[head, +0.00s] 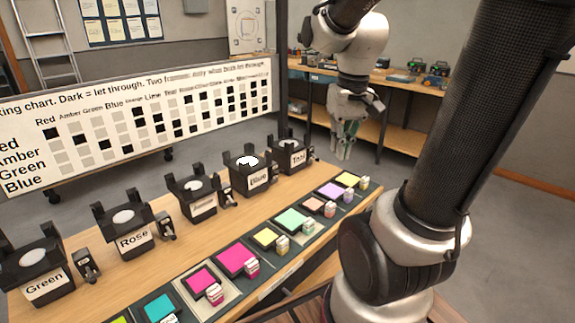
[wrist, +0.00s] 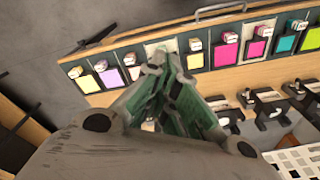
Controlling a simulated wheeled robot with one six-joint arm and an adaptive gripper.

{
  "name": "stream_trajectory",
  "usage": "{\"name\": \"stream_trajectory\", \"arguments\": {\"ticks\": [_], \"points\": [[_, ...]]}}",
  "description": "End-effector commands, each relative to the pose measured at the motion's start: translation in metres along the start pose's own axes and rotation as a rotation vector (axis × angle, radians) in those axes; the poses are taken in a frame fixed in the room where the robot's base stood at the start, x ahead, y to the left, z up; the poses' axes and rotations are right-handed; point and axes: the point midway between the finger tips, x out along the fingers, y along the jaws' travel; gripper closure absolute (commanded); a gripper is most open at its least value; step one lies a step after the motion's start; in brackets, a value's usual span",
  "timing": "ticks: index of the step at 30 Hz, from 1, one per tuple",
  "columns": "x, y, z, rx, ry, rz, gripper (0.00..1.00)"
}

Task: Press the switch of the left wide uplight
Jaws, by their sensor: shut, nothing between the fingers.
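A row of black uplights with round white lenses stands along the wooden bench in the head view. The leftmost is labelled Green (head: 38,265), then comes Rose (head: 127,225). Further right are one with an unreadable label (head: 198,198), one labelled Blue (head: 250,172) and one that seems to read Teal (head: 291,154). A small black switch box (head: 86,264) stands right of Green, and another (head: 165,226) right of Rose. I cannot tell which uplights are wide. My gripper (head: 342,152) is shut and empty, pointing down beyond the bench's far right end; its fingers meet in the wrist view (wrist: 163,62).
Coloured gel swatches with small tagged blocks line the bench's front edge, including a magenta one (head: 237,260). A white filter chart (head: 130,120) stands behind the uplights. A back workbench (head: 400,125) and a ladder (head: 42,40) are farther off. Grey floor lies beyond the bench.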

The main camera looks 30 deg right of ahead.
Motion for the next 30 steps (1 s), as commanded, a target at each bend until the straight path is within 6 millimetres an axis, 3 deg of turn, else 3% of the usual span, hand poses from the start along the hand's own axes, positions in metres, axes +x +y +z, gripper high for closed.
{"name": "stream_trajectory", "arguments": {"ticks": [8,22,24,27,30], "points": [[0.044,0.017,-0.091,0.226,-0.115,-0.069,1.00],[0.158,0.053,-0.263,0.745,-0.184,-0.252,1.00],[0.158,0.049,-0.293,0.822,-0.163,-0.295,1.00],[0.135,0.042,-0.325,0.910,-0.119,-0.353,1.00],[0.133,0.037,-0.327,0.985,-0.138,-0.371,1.00]]}}
